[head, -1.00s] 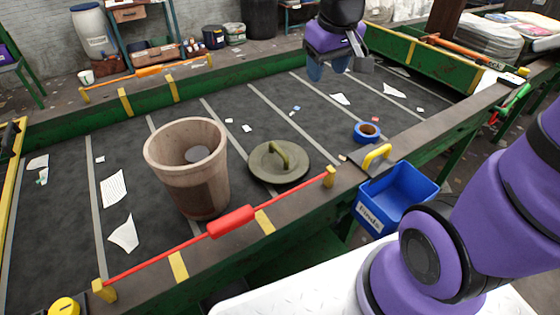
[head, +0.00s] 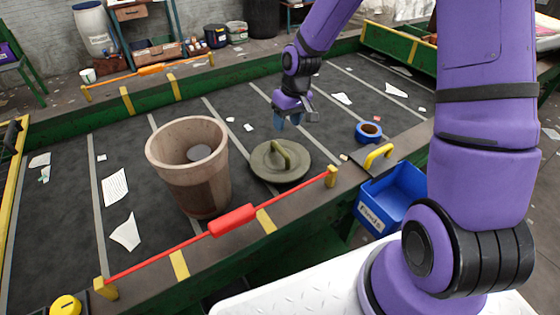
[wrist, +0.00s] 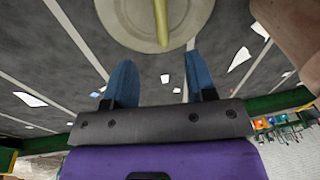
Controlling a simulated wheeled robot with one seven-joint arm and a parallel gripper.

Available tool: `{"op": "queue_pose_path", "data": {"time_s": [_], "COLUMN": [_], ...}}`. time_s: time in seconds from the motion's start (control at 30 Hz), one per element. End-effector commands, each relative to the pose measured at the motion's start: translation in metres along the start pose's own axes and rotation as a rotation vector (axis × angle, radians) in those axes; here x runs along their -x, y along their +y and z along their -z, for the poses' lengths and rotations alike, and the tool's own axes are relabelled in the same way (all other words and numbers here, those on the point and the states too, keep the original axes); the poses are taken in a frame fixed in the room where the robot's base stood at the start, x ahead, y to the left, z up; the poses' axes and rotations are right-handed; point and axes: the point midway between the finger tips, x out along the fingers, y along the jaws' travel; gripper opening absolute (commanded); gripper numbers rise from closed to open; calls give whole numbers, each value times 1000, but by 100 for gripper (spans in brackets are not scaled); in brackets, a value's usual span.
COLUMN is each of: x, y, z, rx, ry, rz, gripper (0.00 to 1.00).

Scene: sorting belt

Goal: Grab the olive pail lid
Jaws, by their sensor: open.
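The olive pail lid (head: 266,166) lies flat on the dark belt, right of the brown pail, with its arched handle (head: 282,152) on top. My gripper (head: 289,124) is above the belt, just behind the lid in the head view. Its blue fingers are open and empty, apart from the lid. In the wrist view the lid (wrist: 128,28) shows at the top centre, cut off by the frame edge. Its handle (wrist: 161,20) lines up with the gap between my fingers (wrist: 158,84).
The brown pail (head: 203,183) stands upright close left of the lid, with a grey disc inside. A red bar (head: 232,219) runs along the near belt edge. A blue tape roll (head: 368,132) lies to the right, and a blue bin (head: 398,193) hangs outside. Paper scraps dot the belt.

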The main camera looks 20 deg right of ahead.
Motion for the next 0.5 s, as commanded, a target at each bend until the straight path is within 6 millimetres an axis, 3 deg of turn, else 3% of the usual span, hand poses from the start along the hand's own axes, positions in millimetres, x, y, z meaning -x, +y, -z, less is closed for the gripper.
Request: {"op": "queue_pose_path", "data": {"time_s": [0.5], "x": [-58], "y": [-1], "z": [1], "rx": [2], "ry": [-1], "rz": [7], "gripper": [51]}}
